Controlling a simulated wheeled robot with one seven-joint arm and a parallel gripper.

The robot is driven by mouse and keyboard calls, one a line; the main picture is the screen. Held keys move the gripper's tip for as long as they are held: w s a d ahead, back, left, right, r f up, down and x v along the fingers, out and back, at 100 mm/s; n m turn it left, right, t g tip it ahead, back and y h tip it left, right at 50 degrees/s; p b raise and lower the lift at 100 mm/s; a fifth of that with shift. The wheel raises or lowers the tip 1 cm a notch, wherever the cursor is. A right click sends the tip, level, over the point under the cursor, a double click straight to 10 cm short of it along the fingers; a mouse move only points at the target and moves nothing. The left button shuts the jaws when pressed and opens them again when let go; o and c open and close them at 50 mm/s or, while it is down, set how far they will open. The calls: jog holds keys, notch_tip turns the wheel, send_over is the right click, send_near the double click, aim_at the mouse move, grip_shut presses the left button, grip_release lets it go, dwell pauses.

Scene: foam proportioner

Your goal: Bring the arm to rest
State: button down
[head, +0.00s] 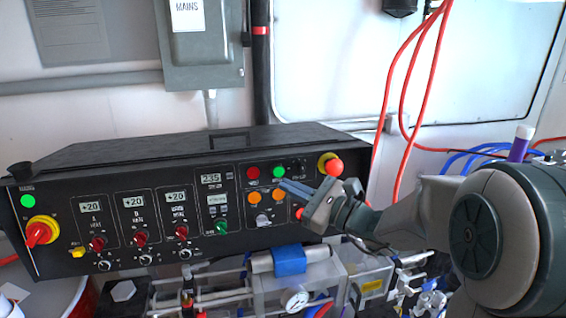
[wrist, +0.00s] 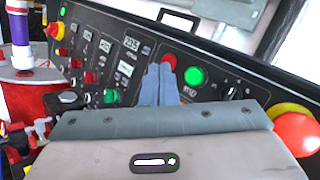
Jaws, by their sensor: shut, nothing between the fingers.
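My gripper (head: 290,187) is in front of the right part of the black control panel (head: 100,190). Its two fingers lie together with nothing between them. In the wrist view the fingertips (wrist: 160,72) point at the panel near the red button (wrist: 169,60) and the lit green button (wrist: 196,76). In the head view they lie just below the green button (head: 279,172) and near two orange buttons (head: 254,198). I cannot tell whether the tips touch the panel. My arm reaches in from the right.
A red emergency knob (head: 332,166) on yellow stands close above my gripper. Pipes, a gauge (head: 297,300) and a blue-wrapped fitting (head: 289,260) lie below the panel. Red hoses (head: 408,90) hang behind my arm. A grey MAINS box (head: 200,50) is on the wall.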

jog(key=s+f+n+g+h, duration=0.35)
jog(key=s+n, duration=0.25)
jog(key=s, duration=0.2)
jog(key=s+f+n+g+h, duration=0.3)
jog(key=s+f+n+g, duration=0.25)
jog(key=s, duration=0.35)
jog(key=s+d+f+n+t+h, duration=0.1)
jog(key=s+d+n+h, duration=0.2)
jog(key=d, duration=0.4)
jog(key=s+d+f+n+t+h, duration=0.1)
jog(key=s+d+n+h, duration=0.2)
jog(key=d+n+h, duration=0.2)
jog(key=d+h, duration=0.2)
jog(key=shift+s+d+f, duration=0.35)
jog(key=shift+d+f, duration=0.05)
jog(key=shift+n, duration=0.25)
